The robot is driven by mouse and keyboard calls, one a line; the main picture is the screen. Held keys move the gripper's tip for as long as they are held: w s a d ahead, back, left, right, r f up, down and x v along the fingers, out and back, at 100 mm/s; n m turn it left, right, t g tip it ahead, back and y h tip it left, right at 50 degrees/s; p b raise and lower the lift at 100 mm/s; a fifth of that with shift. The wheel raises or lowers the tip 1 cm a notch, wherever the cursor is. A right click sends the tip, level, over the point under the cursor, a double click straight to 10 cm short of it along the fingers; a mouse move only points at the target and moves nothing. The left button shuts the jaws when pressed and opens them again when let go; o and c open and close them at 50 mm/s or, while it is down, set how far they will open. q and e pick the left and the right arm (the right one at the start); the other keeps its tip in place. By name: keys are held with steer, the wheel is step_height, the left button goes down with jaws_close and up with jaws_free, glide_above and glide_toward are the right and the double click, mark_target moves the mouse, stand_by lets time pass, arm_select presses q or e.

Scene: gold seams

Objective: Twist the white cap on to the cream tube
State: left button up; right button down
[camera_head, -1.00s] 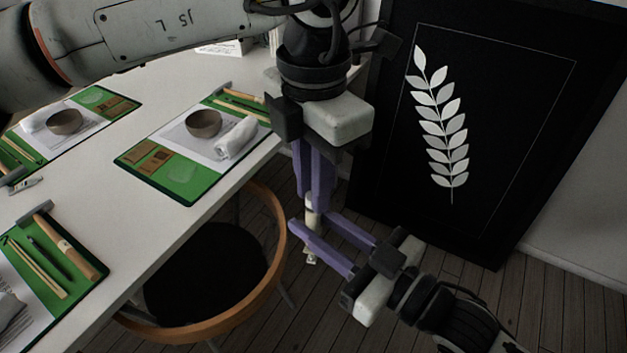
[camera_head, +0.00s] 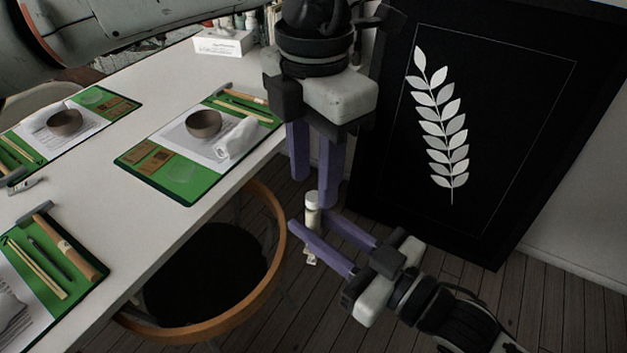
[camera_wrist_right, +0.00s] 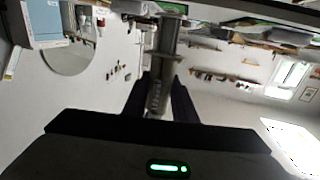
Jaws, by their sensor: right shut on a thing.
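The cream tube (camera_head: 311,222) stands roughly upright between the purple fingers of my right gripper (camera_head: 308,219), which is shut on it. Its lower end (camera_head: 311,258) shows below the fingers. The white cap (camera_head: 312,198) sits on the tube's top end; I cannot tell how tightly. My left gripper (camera_head: 314,190) is just above the cap, pointing down, with its purple fingers spread apart and nothing between them. In the right wrist view, a dim grey upright shape (camera_wrist_right: 158,95) is between the dark fingers, too dark to make out in detail.
The white table (camera_head: 130,95) on the left holds green mats (camera_head: 180,183), bowls (camera_head: 203,124), rolled cloths (camera_head: 236,138) and tools. A round-backed wooden chair (camera_head: 283,245) stands close left of the tube. A black panel with a white leaf design (camera_head: 520,100) leans behind my grippers.

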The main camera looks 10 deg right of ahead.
arm_select(q)
step_height(320, 180, up, 10)
steer(key=shift+f, duration=0.2)
stand_by(0.5)
